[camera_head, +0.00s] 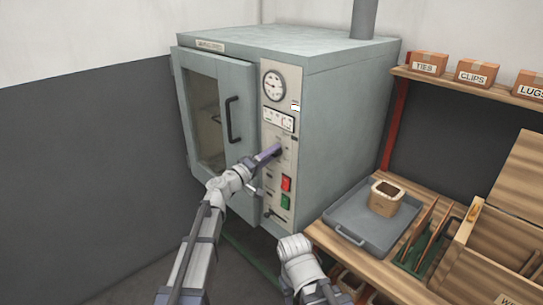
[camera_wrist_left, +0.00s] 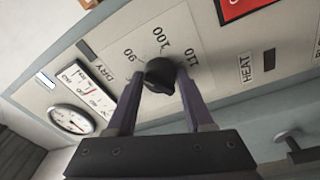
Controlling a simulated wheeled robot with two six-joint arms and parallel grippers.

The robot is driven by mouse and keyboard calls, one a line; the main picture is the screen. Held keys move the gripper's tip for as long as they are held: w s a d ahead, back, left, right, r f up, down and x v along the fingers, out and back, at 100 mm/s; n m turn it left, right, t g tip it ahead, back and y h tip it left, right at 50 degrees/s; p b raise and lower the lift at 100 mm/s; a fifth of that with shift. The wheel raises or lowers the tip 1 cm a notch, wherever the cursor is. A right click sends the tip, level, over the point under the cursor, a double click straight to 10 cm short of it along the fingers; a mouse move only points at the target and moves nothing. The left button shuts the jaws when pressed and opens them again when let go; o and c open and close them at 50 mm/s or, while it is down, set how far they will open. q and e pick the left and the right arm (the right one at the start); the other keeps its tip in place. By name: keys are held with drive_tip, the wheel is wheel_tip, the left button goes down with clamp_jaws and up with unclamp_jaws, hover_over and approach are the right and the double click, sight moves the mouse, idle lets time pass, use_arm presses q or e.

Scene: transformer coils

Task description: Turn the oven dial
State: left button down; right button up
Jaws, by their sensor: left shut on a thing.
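The oven (camera_head: 335,110) is a grey-green cabinet with a control panel on its front right. Its dial (camera_wrist_left: 160,75) is a black knob on the panel, with 90, 100 and 110 marked around it in the left wrist view. My left gripper (camera_head: 277,150) reaches the panel from the left, and its fingers (camera_wrist_left: 161,84) are shut on the dial, one on each side. In the head view the gripper largely hides the dial. My right arm (camera_head: 295,250) is low in front of the oven, and its fingers do not show clearly.
The oven door (camera_head: 212,110) has a black handle and looks slightly ajar. Red and green switches (camera_head: 286,184) sit below the dial, with a gauge (camera_head: 273,85) above.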

use_arm(q)
drive_tip(key=shift+f+m, duration=0.1)
drive_tip(key=shift+m, duration=0.3)
drive_tip(key=shift+c, duration=1.5)
unclamp_jaws()
drive_tip(key=shift+a, duration=0.1)
drive_tip(key=v, duration=0.7)
drive_tip(key=shift+s+a+b, duration=0.2)
drive_tip(key=shift+s+b, duration=0.05)
drive_tip(key=shift+b, duration=0.15)
